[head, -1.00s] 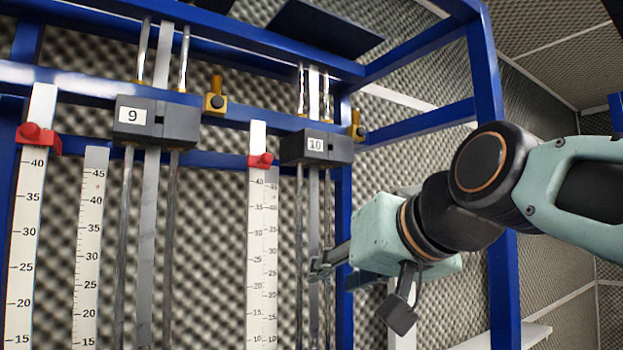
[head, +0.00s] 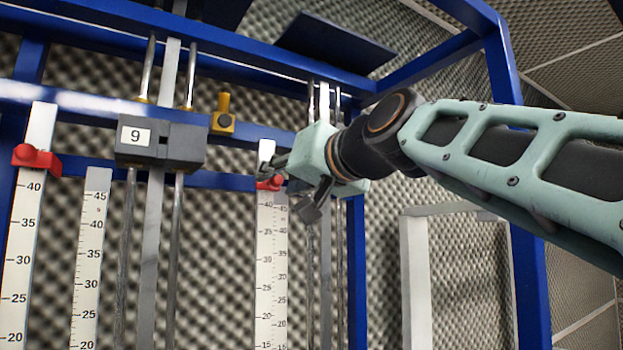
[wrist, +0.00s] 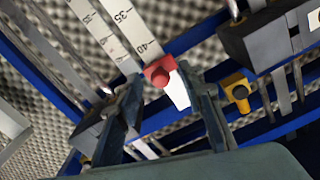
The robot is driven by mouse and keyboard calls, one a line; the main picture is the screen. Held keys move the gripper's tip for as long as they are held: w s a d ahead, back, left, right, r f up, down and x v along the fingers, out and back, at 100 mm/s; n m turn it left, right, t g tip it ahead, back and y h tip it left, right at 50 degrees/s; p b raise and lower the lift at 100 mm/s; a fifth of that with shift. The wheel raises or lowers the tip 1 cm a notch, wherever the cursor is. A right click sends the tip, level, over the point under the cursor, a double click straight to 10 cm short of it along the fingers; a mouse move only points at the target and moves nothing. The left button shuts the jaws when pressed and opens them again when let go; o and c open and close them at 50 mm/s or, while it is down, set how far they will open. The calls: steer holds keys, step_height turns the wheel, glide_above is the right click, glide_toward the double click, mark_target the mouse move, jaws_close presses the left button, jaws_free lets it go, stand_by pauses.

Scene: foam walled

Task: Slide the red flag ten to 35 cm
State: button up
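The red flag (head: 270,184) of station ten sits near the top of a white scale (head: 265,250), just above the 40 mark. In the wrist view the red flag (wrist: 159,71) lies between and beyond my fingertips, beside the 40 on its scale (wrist: 128,28). My gripper (head: 288,186) is at the flag's height, just to its right in the head view. It also shows in the wrist view (wrist: 167,88), with its fingers apart and nothing held. I cannot tell whether a finger touches the flag. The number 10 block is hidden behind my gripper in the head view.
A grey block marked 9 (head: 160,140) rides on rods to the left. Another red flag (head: 35,159) is on the far-left scale.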

steer(key=shift+x, duration=1.25)
jaws_close()
